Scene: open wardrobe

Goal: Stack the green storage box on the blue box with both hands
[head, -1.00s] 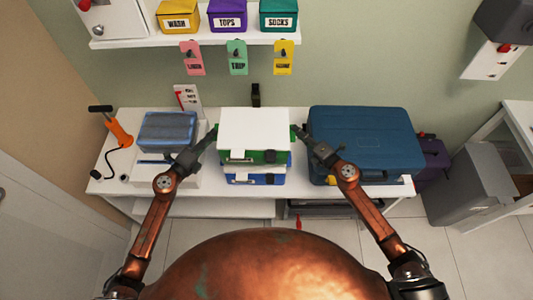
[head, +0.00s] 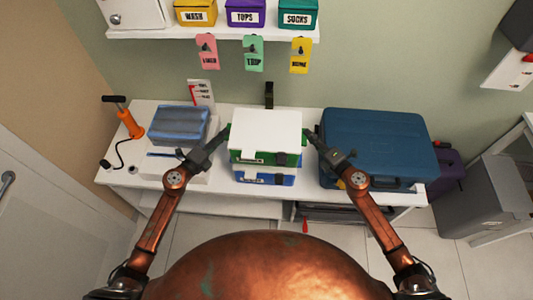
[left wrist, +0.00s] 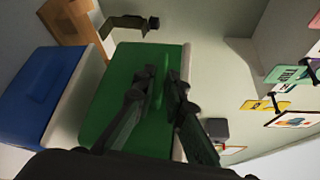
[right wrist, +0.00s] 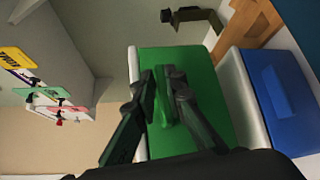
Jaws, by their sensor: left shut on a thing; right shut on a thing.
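The green storage box (head: 265,157) with a white lid is in the middle of the head view, level and directly above the blue box (head: 265,176). My left gripper (head: 225,133) is shut on the green box's left side, and my right gripper (head: 310,135) on its right side. In the left wrist view the fingers close on a green handle on the green box (left wrist: 110,95); the right wrist view shows the same on its other side (right wrist: 215,85). The blue box (left wrist: 40,95) has a white lid. A narrow pale strip shows between the boxes; I cannot tell whether they touch.
A large blue suitcase (head: 375,145) stands close to the right on the white table (head: 215,180). A blue-grey lidded bin (head: 180,126) and an orange tool (head: 130,124) are at the left. A shelf (head: 150,33) with yellow, purple and teal boxes is above.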

